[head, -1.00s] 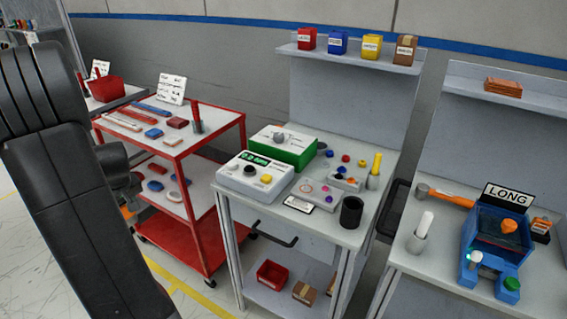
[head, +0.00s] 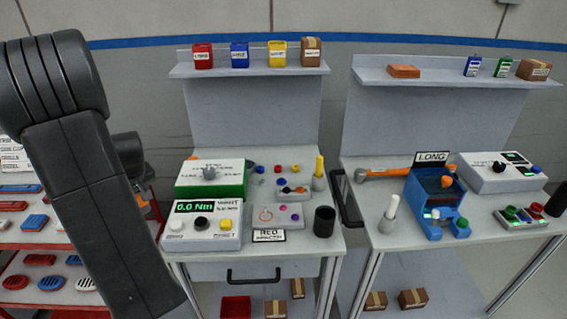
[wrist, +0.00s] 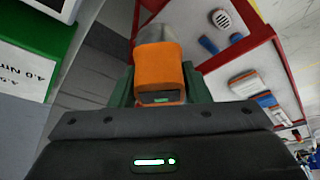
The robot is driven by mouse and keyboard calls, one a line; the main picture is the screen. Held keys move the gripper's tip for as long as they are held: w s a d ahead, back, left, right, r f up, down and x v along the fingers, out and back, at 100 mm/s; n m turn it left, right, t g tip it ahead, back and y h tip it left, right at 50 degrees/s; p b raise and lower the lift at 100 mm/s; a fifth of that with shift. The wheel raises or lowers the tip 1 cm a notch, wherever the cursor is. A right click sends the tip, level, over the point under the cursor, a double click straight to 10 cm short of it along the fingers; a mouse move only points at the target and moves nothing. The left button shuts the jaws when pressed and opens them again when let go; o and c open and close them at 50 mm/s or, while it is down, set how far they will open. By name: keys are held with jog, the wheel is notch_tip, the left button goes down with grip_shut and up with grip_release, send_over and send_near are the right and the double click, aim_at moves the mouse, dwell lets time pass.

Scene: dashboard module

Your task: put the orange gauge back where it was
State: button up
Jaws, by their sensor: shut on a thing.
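My gripper (wrist: 160,88) is shut on an orange block with a grey rounded end (wrist: 158,66), which I take to be the orange gauge. The block sits between the two dark green fingers in the wrist view. In the head view my dark arm covers the left side and hides most of the gripper; only a small bit of orange shows behind it. On the right bench, a blue fixture (head: 424,206) marked LONG has an orange piece in it. An orange-handled tool (head: 385,174) lies left of the fixture.
The middle bench (head: 330,242) holds a green-sided box (head: 238,190), a 0.0 Nm display box (head: 202,236), a button panel (head: 290,215) and a black cup (head: 324,220). A red cart (head: 70,307) stands at the left. A shelf (head: 300,72) carries several small boxes.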

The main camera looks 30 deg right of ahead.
jog(key=shift+w+d+r+p, duration=0.1)
jog(key=shift+w+r+p, duration=0.1)
jog(key=shift+r, duration=0.2)
jog(key=shift+w+d+r+p, duration=0.1)
jog(key=shift+r+p, duration=0.05)
jog(key=shift+r, duration=0.25)
jog(key=shift+d+r+p, duration=0.1)
jog(key=shift+r+p, duration=0.2)
jog(key=shift+r, duration=0.05)
jog(key=s+d+r+m+h, duration=0.1)
jog(key=s+d+r+m, duration=0.2)
jog(key=d, duration=1.1)
jog(key=s+d+r+m+g+h, duration=0.1)
jog(key=d+m, duration=0.5)
jog(key=d, duration=0.9)
jog(key=s+d+r+m+h, duration=0.2)
jog(key=s+d+r+m, duration=0.2)
jog(key=d, duration=1)
jog(key=shift+s+d+r+m+h, duration=0.25)
jog(key=shift+s+r+m+h, duration=0.15)
jog(key=shift+s+r, duration=0.3)
